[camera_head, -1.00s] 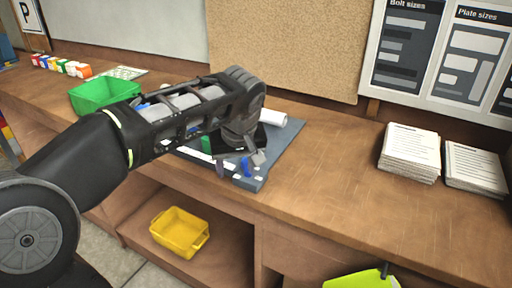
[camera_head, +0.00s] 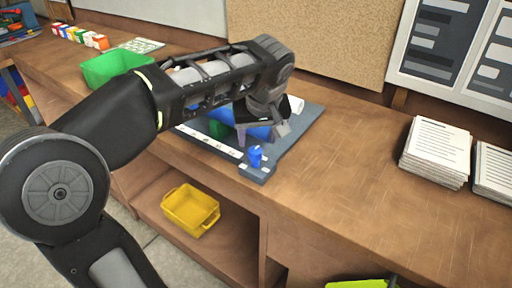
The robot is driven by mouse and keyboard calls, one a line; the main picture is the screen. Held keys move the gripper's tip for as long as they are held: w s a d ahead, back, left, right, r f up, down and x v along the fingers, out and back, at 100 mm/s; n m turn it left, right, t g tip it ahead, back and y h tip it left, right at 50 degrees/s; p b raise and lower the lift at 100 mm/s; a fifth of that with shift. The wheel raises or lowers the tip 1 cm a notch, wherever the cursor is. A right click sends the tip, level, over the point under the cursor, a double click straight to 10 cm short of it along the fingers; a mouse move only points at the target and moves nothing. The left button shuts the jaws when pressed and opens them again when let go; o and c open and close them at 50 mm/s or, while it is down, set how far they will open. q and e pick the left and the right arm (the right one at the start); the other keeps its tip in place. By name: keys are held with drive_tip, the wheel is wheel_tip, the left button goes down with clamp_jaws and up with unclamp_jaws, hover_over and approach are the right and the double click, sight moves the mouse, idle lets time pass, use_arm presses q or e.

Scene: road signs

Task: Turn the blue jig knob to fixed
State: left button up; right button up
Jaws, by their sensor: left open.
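The blue jig knob (camera_head: 255,157) stands near the front right corner of the grey jig board (camera_head: 292,148) on the wooden bench. White label patches lie on the board around the knob. My left gripper (camera_head: 262,133) is open, just above and behind the knob and apart from it in the picture. My left arm reaches in from the left and hides much of the board. A blue part (camera_head: 228,116) and a green part (camera_head: 216,129) show on the board below the arm. My right gripper is out of view.
A green bin (camera_head: 113,66) stands on the bench at the left, with several coloured blocks (camera_head: 80,36) behind it. Paper stacks (camera_head: 436,150) lie at the right. A yellow bin (camera_head: 190,210) sits on the shelf below.

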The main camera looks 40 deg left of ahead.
sight(255, 150)
use_arm(q)
drive_tip(key=x, duration=0.6)
drive_tip(key=shift+f+p, duration=0.2)
drive_tip(key=shift+p, duration=0.2)
clamp_jaws()
